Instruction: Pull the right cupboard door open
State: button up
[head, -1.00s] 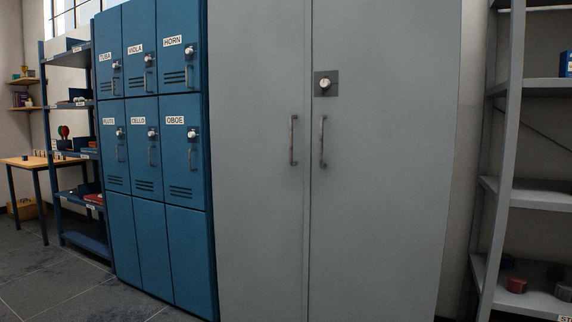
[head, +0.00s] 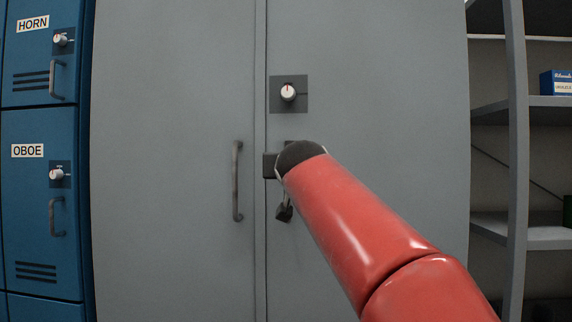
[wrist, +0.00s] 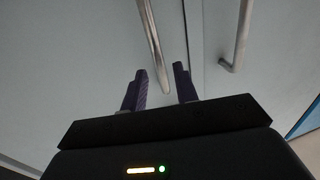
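The grey cupboard's right door (head: 400,120) is flush with the left door (head: 180,130); it looks closed. Its bar handle (wrist: 153,40) is mostly hidden behind my gripper and red arm in the head view. In the wrist view its end lies between the two dark fingers of my gripper (wrist: 163,86). The fingers are apart, one on each side of the bar, with no clear contact. In the head view my gripper (head: 277,188) is at the handle's height, close to the door. A round knob (head: 288,92) on a dark plate sits above, its mark pointing up.
The left door's handle (head: 237,180) is just left of my gripper and also shows in the wrist view (wrist: 242,38). Blue lockers (head: 40,200) stand on the left. Grey open shelving (head: 517,150) stands close on the right.

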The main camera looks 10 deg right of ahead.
jog(key=shift+w+d+p, duration=0.15)
jog(key=shift+w+p, duration=0.1)
jog(key=shift+w, duration=0.8)
jog(key=shift+w+d+p, duration=0.1)
jog(key=shift+w+p, duration=0.1)
jog(key=shift+w, duration=0.8)
grip_shut()
